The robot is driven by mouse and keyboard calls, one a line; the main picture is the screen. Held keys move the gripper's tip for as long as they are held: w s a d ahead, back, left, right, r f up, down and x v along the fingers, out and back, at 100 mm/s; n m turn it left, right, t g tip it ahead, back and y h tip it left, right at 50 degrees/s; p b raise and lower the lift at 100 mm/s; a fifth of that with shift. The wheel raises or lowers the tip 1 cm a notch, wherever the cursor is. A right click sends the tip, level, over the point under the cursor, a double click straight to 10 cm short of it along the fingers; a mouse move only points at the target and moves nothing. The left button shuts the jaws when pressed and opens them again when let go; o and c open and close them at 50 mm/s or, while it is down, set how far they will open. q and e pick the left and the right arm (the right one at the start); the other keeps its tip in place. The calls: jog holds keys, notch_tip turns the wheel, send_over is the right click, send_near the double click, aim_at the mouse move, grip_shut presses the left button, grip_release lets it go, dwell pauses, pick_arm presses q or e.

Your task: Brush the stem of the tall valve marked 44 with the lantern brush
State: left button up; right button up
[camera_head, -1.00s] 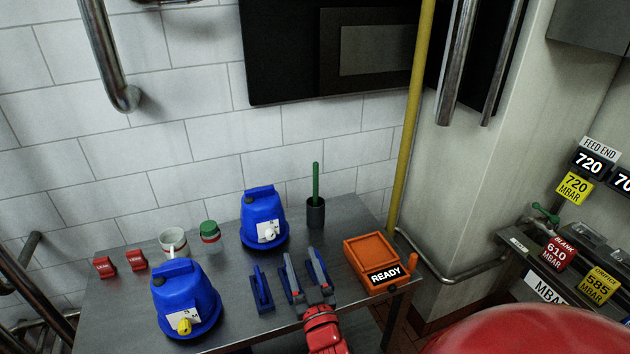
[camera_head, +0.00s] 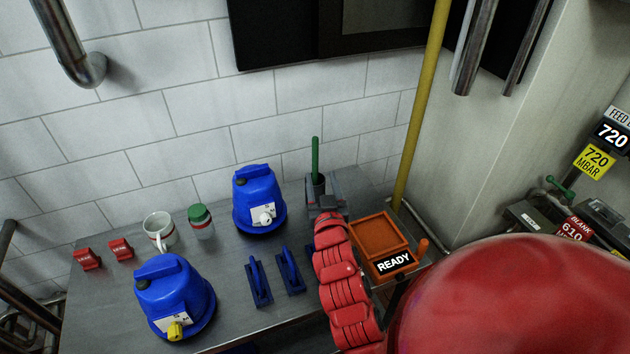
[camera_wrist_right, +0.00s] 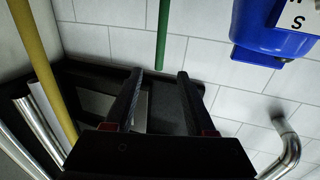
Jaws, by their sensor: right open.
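A brush with a green handle (camera_head: 315,155) stands upright in a dark cup (camera_head: 317,186) at the back of the steel table; its bristles are hidden. I take it for the lantern brush. My right gripper (camera_head: 326,192) is at the cup in the head view, partly hidden by its own red arm. In the right wrist view the jaws (camera_wrist_right: 159,73) are open and empty, with the green handle (camera_wrist_right: 163,35) just beyond and between the fingertips. I cannot tell whether they touch it. No valve marked 44 is in view. My left gripper is not in view.
Two blue canisters (camera_head: 258,198) (camera_head: 175,297), two blue-handled tools (camera_head: 259,281) (camera_head: 290,271), a mug (camera_head: 159,231), a green-lidded jar (camera_head: 201,222) and red tags (camera_head: 121,249) occupy the table (camera_head: 222,275). An orange READY tray (camera_head: 378,237) and yellow pipe (camera_head: 421,110) stand right.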

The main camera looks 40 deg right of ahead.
aim_at(316, 151)
jog(key=p+x, duration=0.3)
jog(key=x, duration=0.3)
jog(key=shift+w+d+r, duration=0.1)
jog(key=shift+w+d, duration=0.05)
jog(key=shift+w, duration=0.05)
jog(key=shift+w+d, duration=0.25)
jog(key=shift+w, duration=0.3)
jog(key=p+x, duration=0.3)
jog(key=x, duration=0.1)
jog(key=shift+w+d, duration=0.1)
jog(key=shift+w, duration=0.05)
jog(key=shift+w+d, duration=0.1)
jog(key=shift+w, duration=0.25)
jog(key=shift+c, duration=0.2)
grip_shut()
